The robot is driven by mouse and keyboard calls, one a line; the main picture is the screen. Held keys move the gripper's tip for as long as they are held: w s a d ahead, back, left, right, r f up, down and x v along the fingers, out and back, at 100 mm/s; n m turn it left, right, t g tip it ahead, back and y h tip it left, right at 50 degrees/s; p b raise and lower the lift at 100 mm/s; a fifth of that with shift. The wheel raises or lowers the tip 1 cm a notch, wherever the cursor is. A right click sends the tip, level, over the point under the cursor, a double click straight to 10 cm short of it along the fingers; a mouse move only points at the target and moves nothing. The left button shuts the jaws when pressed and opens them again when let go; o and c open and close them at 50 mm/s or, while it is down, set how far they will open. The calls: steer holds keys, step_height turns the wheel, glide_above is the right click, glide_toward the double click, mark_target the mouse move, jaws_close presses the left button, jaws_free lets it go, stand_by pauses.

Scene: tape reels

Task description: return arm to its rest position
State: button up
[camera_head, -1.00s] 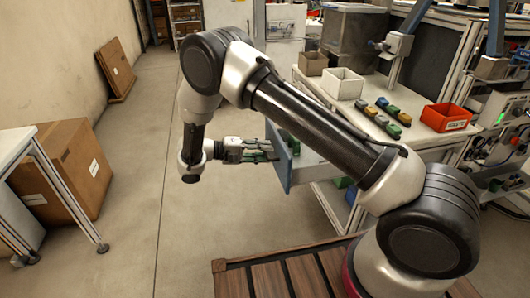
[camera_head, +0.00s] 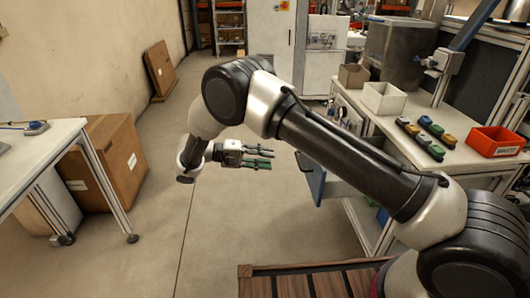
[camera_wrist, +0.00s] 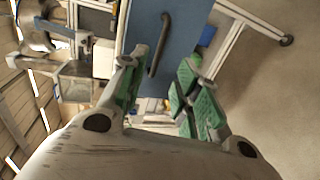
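My arm reaches out to the left of the workbench, bent at the elbow. My gripper (camera_head: 272,158) is at its end, pointing right over the open floor. Its green-padded fingers are apart with nothing between them, as the wrist view also shows (camera_wrist: 162,85). The blue drawer front (camera_head: 310,178) stands to the right of the fingertips with a gap between. In the wrist view the blue front (camera_wrist: 150,25) and its dark handle (camera_wrist: 160,45) lie beyond the fingers. My arm hides part of the drawer, and I cannot tell how far out it is.
The workbench at right holds white (camera_head: 384,98) and grey (camera_head: 353,76) bins, several coloured reels (camera_head: 421,138) and a red bin (camera_head: 494,141). At left are a white table (camera_head: 38,150) and a cardboard box (camera_head: 115,160). The floor between is clear.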

steer(key=s+d+f+n+g+y, duration=0.1)
steer(key=s+d+f+n+y, duration=0.1)
steer(key=s+f+n, duration=0.3)
steer(key=s+d+r+m+t+y, duration=0.2)
steer(key=s+d+r+y, duration=0.4)
steer(key=s+d+r, duration=0.6)
steer(key=s+d+r+m+t+y, duration=0.2)
steer(key=s+d+r+y, duration=0.5)
steer(key=s+d+r, duration=0.5)
steer(key=d+r+m, duration=0.1)
steer(key=d+r, duration=0.5)
steer(key=r, duration=0.1)
steer(key=shift+s+r+t+y, duration=0.15)
steer(key=shift+r+t+y, duration=0.15)
steer(key=shift+r+t, duration=0.1)
